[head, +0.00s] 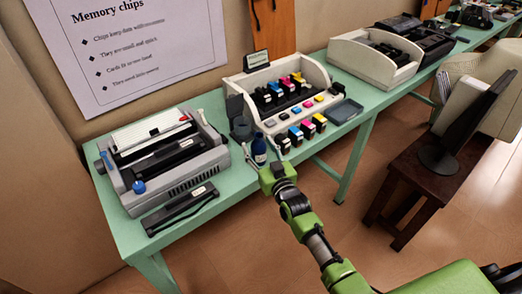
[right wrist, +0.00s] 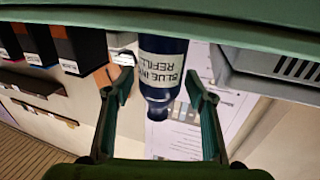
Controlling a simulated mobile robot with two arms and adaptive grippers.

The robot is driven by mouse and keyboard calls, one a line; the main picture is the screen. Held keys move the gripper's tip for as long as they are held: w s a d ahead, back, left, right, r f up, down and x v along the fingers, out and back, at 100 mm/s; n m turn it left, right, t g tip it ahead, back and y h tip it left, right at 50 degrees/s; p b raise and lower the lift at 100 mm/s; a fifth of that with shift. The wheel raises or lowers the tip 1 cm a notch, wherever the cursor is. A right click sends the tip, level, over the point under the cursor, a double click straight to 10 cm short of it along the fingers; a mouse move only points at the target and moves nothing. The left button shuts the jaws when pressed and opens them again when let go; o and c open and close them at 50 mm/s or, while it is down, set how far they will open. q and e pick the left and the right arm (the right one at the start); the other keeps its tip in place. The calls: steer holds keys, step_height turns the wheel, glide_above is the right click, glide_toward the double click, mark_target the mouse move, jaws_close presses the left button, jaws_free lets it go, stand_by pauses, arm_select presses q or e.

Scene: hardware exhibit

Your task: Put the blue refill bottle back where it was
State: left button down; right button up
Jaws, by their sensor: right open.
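The blue refill bottle (head: 259,150) stands upright on the green table, near its front edge, between the grey machine and the ink cartridge display. It also shows in the right wrist view (right wrist: 162,75), upside down in the picture, with its white "BLUE INK REFILL" label turned to the camera. My right gripper (head: 268,155) is open at the bottle. In the right wrist view its two fingers (right wrist: 158,88) are spread on either side of the bottle, with visible gaps. My left gripper is not in view.
The grey machine (head: 165,160) stands left of the bottle, with a black bar-shaped part (head: 180,209) in front. The cream cartridge display (head: 318,72) is close on the right, with several loose cartridges (head: 301,132) beside the bottle. A dark stool (head: 440,180) stands on the floor at right.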

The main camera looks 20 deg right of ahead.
steer(key=s+d, duration=0.1)
steer(key=s, duration=1.1)
steer(key=s+f+g, duration=0.3)
steer(key=s+f, duration=0.3)
steer(key=f, duration=0.6)
steer(key=s+f+g, duration=0.3)
steer(key=s+f, duration=0.3)
steer(key=f, duration=0.6)
steer(key=s+f+g, duration=0.3)
steer(key=s+f, duration=0.3)
steer(key=f, duration=0.5)
steer(key=s+d+f+g, duration=0.1)
steer(key=s+f, duration=0.4)
steer(key=s, duration=0.5)
steer(key=s+f+n+g+h, duration=0.1)
steer(key=s+f+g, duration=0.3)
steer(key=s, duration=0.6)
steer(key=s+d+f+g, duration=0.1)
steer(key=s+f+g, duration=0.2)
steer(key=s+f, duration=0.3)
steer(key=s, duration=0.4)
steer(key=shift+s+d+f+h+b, duration=0.2)
steer(key=shift+d+f+h+b, duration=0.1)
steer(key=shift+f, duration=0.05)
